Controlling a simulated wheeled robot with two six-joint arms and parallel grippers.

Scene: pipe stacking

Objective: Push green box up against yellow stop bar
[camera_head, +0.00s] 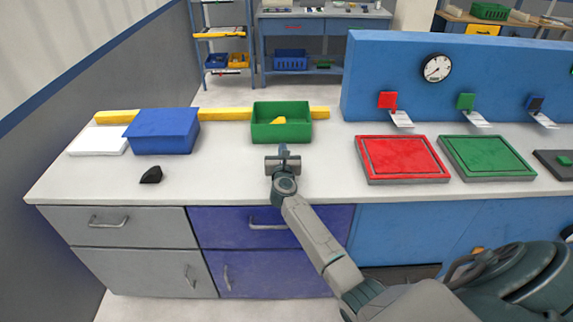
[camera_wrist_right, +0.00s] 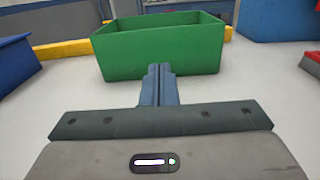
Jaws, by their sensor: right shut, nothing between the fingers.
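The green box (camera_head: 282,132) is an open-topped bin on the white counter, with a small yellow piece (camera_head: 280,121) inside. The yellow stop bar (camera_head: 226,113) runs along the back of the counter, behind the box. From this angle I cannot tell whether box and bar touch. My right gripper (camera_head: 283,153) is shut and empty, just in front of the box's near wall. In the right wrist view the green box (camera_wrist_right: 158,50) stands straight ahead of the shut fingertips (camera_wrist_right: 159,70); contact is unclear. My left gripper is not in view.
A blue box (camera_head: 162,131) stands left of the green box, by a white tray (camera_head: 97,141) and a black object (camera_head: 151,175). Red (camera_head: 402,158) and green (camera_head: 487,156) panels lie to the right, before a blue wall (camera_head: 480,75). The counter between is clear.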

